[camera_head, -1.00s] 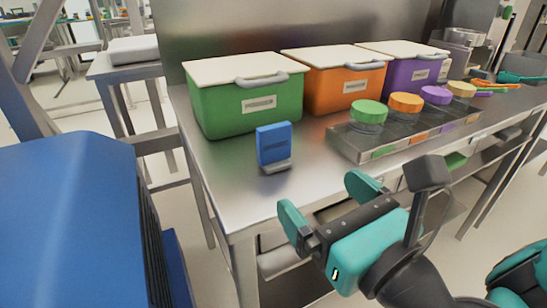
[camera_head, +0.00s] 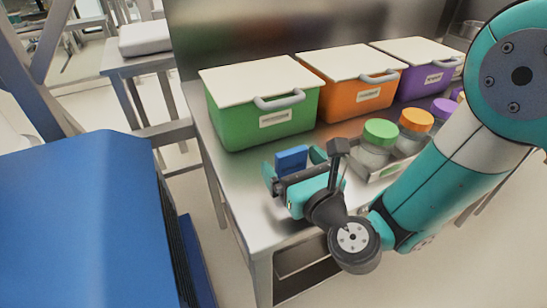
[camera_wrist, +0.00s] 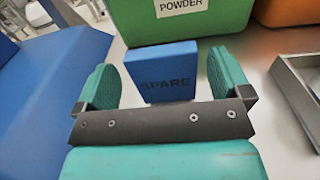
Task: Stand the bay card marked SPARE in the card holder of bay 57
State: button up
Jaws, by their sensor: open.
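The blue card (camera_wrist: 163,72) stands upright on the metal table, and the wrist view shows SPARE on its face. In the head view the card (camera_head: 291,161) shows only in its upper part, as my gripper hides the rest and its stand. My gripper (camera_wrist: 163,84) is open, with one teal finger to each side of the card. In the head view my gripper (camera_head: 293,168) is low over the table, just in front of the green bin. No number 57 is readable.
A green bin (camera_head: 225,120), an orange bin (camera_head: 340,103) and a purple bin (camera_head: 420,82) with pale lids stand in a row behind. A tray (camera_head: 385,172) holding jars with coloured lids is to the right. A blue block (camera_head: 75,205) is at the left.

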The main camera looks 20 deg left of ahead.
jog(key=shift+w+r, duration=0.3)
jog(key=shift+w, duration=0.2)
jog(key=shift+w+a+f, duration=0.2)
jog(key=shift+a, duration=0.05)
jog(key=shift+s+a+f, duration=0.1)
jog(key=shift+c, duration=0.4)
jog(key=shift+s+a, duration=0.1)
jog(key=shift+a, duration=0.05)
jog(key=c, duration=1)
jog(key=shift+r+p, duration=9.15)
jog(key=shift+r, duration=0.25)
